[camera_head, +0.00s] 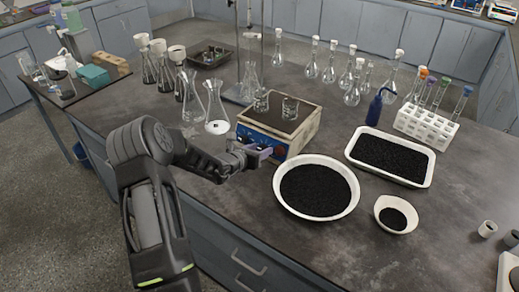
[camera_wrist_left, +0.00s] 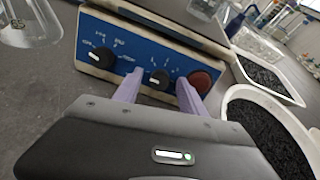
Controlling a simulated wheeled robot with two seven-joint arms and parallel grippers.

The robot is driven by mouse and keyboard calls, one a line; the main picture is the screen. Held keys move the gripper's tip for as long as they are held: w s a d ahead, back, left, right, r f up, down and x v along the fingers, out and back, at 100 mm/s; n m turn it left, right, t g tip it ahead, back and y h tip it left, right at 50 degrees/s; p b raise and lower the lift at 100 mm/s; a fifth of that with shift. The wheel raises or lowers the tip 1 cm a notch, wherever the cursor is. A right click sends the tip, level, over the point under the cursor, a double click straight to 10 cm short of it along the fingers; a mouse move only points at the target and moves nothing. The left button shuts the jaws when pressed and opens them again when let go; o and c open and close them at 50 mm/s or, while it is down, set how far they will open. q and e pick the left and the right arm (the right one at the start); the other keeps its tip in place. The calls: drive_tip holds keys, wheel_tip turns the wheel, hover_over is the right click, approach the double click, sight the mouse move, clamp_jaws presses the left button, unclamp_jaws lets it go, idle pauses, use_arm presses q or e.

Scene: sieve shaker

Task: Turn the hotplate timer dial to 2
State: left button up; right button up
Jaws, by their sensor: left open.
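The hotplate (camera_head: 309,131) stands near the bench's front edge, with a blue front panel and two glass beakers on its top. In the left wrist view, its panel (camera_wrist_left: 132,50) carries a black dial (camera_wrist_left: 159,78) in the middle, a larger black dial (camera_wrist_left: 101,57) at left and a red round knob or button (camera_wrist_left: 202,80) at right. The dial lettering is too small to read. My left gripper (camera_head: 262,151) is open at the panel. In the wrist view, its purple fingers (camera_wrist_left: 159,92) stand on either side of the middle dial. Contact cannot be told.
A round white dish of black grains (camera_head: 347,203) sits close to the right of my gripper. A white tray (camera_head: 431,172) and small bowl (camera_head: 402,225) lie farther right. Erlenmeyer flasks (camera_head: 216,126) stand left of the hotplate.

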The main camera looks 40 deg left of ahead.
use_arm(q)
drive_tip(key=shift+c, duration=0.6)
clamp_jaws()
